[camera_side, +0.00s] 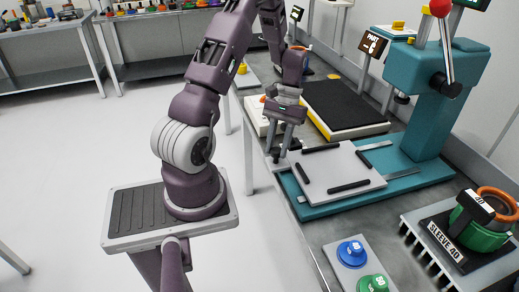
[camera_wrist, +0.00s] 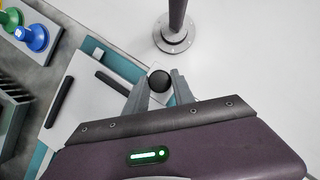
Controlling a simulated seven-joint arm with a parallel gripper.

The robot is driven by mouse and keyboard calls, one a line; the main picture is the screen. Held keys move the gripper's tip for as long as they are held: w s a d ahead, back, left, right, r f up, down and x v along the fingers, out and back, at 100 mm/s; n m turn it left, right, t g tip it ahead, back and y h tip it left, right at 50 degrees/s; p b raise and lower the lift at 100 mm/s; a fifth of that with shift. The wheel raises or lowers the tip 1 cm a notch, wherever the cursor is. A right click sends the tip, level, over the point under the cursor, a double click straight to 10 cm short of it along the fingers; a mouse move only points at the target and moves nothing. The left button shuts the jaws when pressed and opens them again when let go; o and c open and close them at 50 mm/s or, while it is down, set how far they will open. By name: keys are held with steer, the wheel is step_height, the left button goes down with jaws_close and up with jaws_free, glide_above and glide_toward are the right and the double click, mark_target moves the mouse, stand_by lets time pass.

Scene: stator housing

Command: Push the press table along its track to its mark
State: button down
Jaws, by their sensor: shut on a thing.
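The press table (camera_side: 338,172) is a white plate with several black bars on top. It sits on a teal base (camera_side: 312,212) with metal track strips (camera_side: 403,172) showing to its right. In the wrist view the plate (camera_wrist: 84,65) lies left of my gripper. I cannot make out the mark.
A teal press (camera_side: 412,105) with a red-knobbed lever stands behind the table, at the right. A black-topped tray (camera_side: 343,104) lies farther back. Blue (camera_side: 352,252) and green (camera_side: 372,284) parts and a sleeve fixture (camera_side: 455,240) are in front. The floor at left is open.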

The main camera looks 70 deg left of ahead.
glide_above(324, 151)
steer(key=shift+d, duration=0.1)
steer(key=shift+w, duration=0.15)
steer(key=c, duration=1.1)
jaws_free()
steer(key=shift+c, duration=0.2)
steer(key=shift+o, duration=0.4)
steer(key=shift+r, duration=0.1)
steer(key=v, duration=0.7)
